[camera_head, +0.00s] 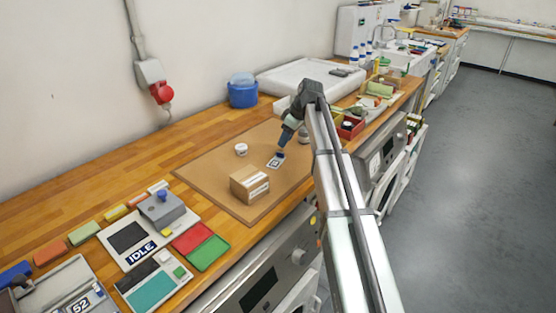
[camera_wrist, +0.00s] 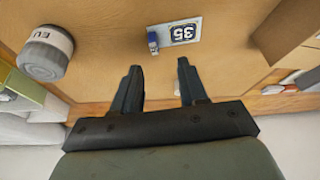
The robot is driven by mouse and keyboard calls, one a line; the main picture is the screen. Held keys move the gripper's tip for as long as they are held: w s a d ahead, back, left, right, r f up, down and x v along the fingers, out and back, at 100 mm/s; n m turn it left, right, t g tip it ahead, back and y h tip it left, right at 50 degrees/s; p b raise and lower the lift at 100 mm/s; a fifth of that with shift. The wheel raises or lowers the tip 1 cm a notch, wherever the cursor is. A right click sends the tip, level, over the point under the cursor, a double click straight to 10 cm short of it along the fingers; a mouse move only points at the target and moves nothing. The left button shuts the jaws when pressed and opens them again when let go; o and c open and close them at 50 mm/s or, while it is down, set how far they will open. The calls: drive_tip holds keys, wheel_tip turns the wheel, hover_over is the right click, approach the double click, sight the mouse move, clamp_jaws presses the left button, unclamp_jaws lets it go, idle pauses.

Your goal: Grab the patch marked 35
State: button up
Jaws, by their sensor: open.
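The patch marked 35 (camera_wrist: 181,33) lies flat on the brown board, a small white-edged piece with a dark blue number field. In the wrist view it is ahead of my open gripper (camera_wrist: 158,75), a little right of the middle between the fingers. A small blue and white item (camera_wrist: 153,42) sits at its left edge. In the head view the patch (camera_head: 275,161) shows just below my gripper (camera_head: 282,148), its number too small to read there. My gripper is above the board with nothing between its fingers.
A white jar (camera_wrist: 46,53) and a cardboard box (camera_head: 249,184) stand on the brown board (camera_head: 205,170) near the patch. A red tray (camera_head: 351,127) is to the right. Bare board lies around the patch.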

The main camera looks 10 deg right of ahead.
sight(280, 152)
drive_tip(key=shift+w+d+x, duration=0.1)
drive_tip(key=shift+d+x, duration=0.05)
drive_tip(key=shift+x, duration=0.95)
drive_tip(key=shift+w+d+x, duration=0.1)
drive_tip(key=shift+d+x, duration=0.05)
drive_tip(key=shift+x, duration=0.95)
drive_tip(key=shift+w+d+x, duration=0.1)
drive_tip(key=shift+x, duration=1)
drive_tip(key=shift+f, duration=0.1)
clamp_jaws()
